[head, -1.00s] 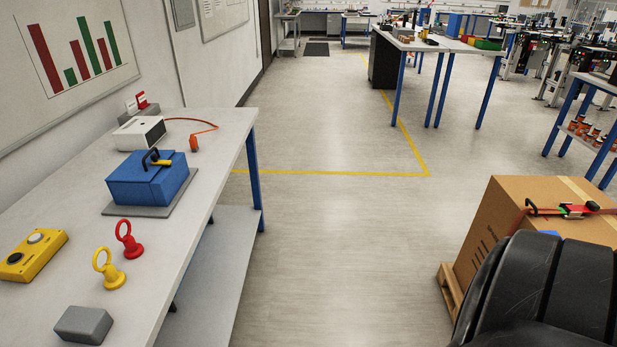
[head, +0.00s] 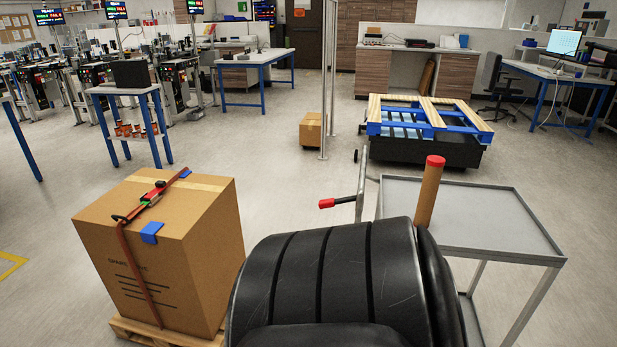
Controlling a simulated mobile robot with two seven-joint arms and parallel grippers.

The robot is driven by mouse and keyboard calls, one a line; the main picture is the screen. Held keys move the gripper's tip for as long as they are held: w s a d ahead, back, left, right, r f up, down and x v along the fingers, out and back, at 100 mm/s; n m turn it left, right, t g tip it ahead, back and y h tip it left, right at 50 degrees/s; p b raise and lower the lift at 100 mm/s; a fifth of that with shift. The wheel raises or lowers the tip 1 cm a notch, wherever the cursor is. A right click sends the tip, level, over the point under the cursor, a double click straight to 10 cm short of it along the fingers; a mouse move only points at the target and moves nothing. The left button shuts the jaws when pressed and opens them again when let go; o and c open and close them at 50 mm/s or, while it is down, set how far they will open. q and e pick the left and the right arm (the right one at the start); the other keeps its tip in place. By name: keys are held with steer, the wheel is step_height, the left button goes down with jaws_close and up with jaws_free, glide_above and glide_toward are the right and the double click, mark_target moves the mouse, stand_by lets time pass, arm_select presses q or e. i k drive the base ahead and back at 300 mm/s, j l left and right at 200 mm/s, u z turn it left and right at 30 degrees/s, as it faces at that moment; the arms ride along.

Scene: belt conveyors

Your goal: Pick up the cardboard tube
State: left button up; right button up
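The cardboard tube (head: 429,194) is a brown cylinder with a red cap on its upper end. It is right of centre in the head view and stands almost upright, leaning slightly to the right at the top. It rises at the left part of a grey metal cart (head: 490,214). Its lower end is hidden behind a dark shape in front, so I cannot tell what it rests on. Neither of my grippers is in view.
A strapped cardboard box (head: 205,240) on a wooden pallet (head: 150,332) stands at the left. A red-tipped lever (head: 327,203) sticks out left of the cart. A pallet jack or cart with blue and wooden pallets (head: 425,118) is behind. Open floor lies between.

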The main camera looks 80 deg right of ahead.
mark_target(432, 176)
steer(key=z, duration=2.15)
steer(key=k+j+z, duration=0.1)
steer(key=z, duration=0.3)
steer(key=k+z, duration=0.1)
steer(key=z, duration=0.7)
steer(key=k, duration=0.3)
